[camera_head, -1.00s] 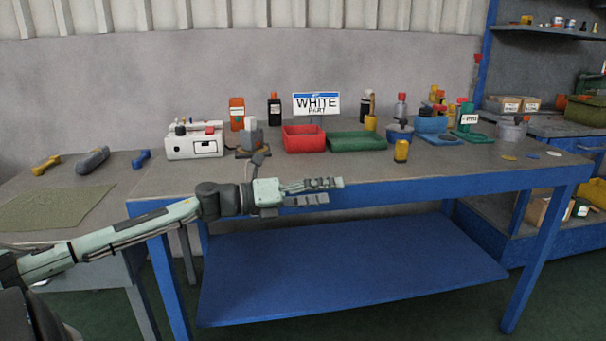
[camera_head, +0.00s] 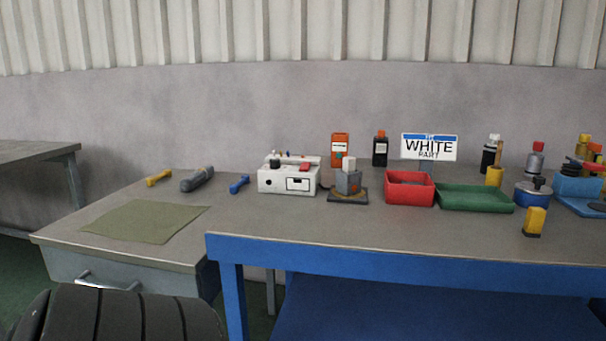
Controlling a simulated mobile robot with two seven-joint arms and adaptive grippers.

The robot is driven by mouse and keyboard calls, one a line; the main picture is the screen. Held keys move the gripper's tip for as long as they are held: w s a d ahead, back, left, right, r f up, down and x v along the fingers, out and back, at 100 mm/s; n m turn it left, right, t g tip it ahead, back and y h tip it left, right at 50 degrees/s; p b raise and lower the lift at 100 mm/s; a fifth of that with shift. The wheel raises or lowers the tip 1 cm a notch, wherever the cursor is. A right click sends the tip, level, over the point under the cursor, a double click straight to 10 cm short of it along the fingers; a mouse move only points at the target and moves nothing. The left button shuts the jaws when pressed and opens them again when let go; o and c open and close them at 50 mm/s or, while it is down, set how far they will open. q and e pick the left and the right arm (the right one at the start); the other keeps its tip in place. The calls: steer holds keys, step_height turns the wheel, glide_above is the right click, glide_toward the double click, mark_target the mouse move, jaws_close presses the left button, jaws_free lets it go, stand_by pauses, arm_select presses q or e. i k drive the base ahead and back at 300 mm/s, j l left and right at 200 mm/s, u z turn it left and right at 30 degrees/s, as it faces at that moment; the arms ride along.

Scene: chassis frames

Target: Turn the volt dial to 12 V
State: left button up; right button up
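A white box-shaped device (camera_head: 288,181) stands at the back of the bench, left of the red bin. It has a dark round spot and a black-framed window on its front, and a dark knob (camera_head: 275,163) and a red part (camera_head: 305,167) on top. It may be the unit with the volt dial; no dial marks or volt numbers can be read from here. Neither of my grippers is in view. Nothing touches the device.
A grey block on a dark base (camera_head: 348,186) stands right of the device, then a red bin (camera_head: 409,190) and a green tray (camera_head: 474,198). Tools, including a blue one (camera_head: 239,185), lie to the left near a green mat (camera_head: 146,221).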

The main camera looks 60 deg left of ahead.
mark_target(275, 162)
steer(key=i+u, duration=0.15)
steer(key=u, duration=1.05)
steer(key=i+j, duration=0.05)
